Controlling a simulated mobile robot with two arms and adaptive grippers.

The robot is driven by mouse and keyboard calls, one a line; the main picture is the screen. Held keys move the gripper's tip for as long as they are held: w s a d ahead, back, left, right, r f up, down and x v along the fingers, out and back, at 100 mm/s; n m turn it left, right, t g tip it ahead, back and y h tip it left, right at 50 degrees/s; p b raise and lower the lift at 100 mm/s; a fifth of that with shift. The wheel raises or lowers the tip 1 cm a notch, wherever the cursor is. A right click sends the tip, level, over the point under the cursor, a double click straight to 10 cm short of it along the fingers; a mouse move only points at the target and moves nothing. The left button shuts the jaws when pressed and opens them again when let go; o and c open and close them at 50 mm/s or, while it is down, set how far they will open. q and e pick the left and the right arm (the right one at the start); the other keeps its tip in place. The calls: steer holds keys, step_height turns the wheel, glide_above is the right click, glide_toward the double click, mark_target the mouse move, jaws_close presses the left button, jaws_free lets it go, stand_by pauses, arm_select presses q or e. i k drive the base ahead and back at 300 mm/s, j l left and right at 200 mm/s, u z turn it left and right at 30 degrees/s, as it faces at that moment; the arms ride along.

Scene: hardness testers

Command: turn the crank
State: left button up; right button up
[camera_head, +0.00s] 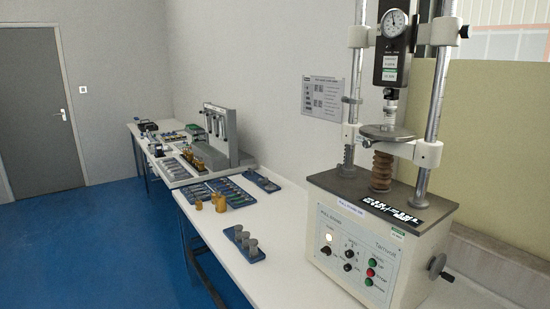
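A testing machine with a cream control box (345,255) stands on the white bench at the right. A dark crank (437,265) with a knob end sits on the right side of the box, low down. Above the box, a spring (381,171) stands under a round metal plate (388,132), between two chrome columns. A dial gauge (394,23) is at the top. Neither of my grippers is in view.
The white bench (280,228) runs back along the wall, with trays of metal samples (243,243) and brass weights (220,202) on it. A grey multi-station device (222,135) stands farther back. Blue floor (100,240) is clear at left, by a grey door (38,110).

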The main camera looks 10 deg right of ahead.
mark_target(437, 266)
steer(key=i+z, duration=0.2)
steer(key=z, duration=0.15)
steer(key=i+j+z, duration=0.15)
steer(key=z, duration=0.2)
steer(key=i+j+z, duration=0.15)
steer(key=z, duration=0.25)
steer(key=i, duration=0.05)
